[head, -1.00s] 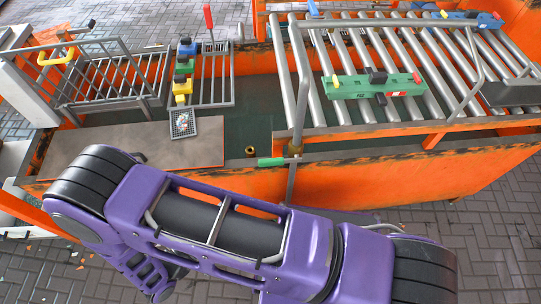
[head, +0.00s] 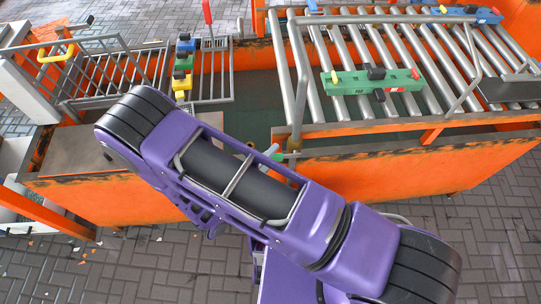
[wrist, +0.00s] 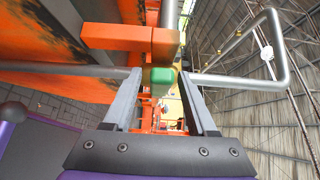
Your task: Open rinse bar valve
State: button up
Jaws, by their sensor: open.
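The rinse bar valve has a green handle (head: 277,157) on the upright grey pipe (head: 298,105) at the near edge of the orange roller frame. In the head view my purple arm crosses in front, and the handle shows only partly. In the wrist view the green handle (wrist: 161,80) is end-on between the two grey fingers of my gripper (wrist: 160,88). The fingers stand apart, one on each side of the handle. I cannot tell whether either finger touches it.
An orange bar (wrist: 115,37) sits just above the handle in the wrist view. Grey rollers (head: 350,55) carry a green block (head: 350,83) on the right. A wire basket (head: 110,75) and coloured blocks (head: 182,62) are at the left.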

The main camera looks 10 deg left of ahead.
jog(key=shift+c, duration=0.3)
grip_shut()
dwell(1.2)
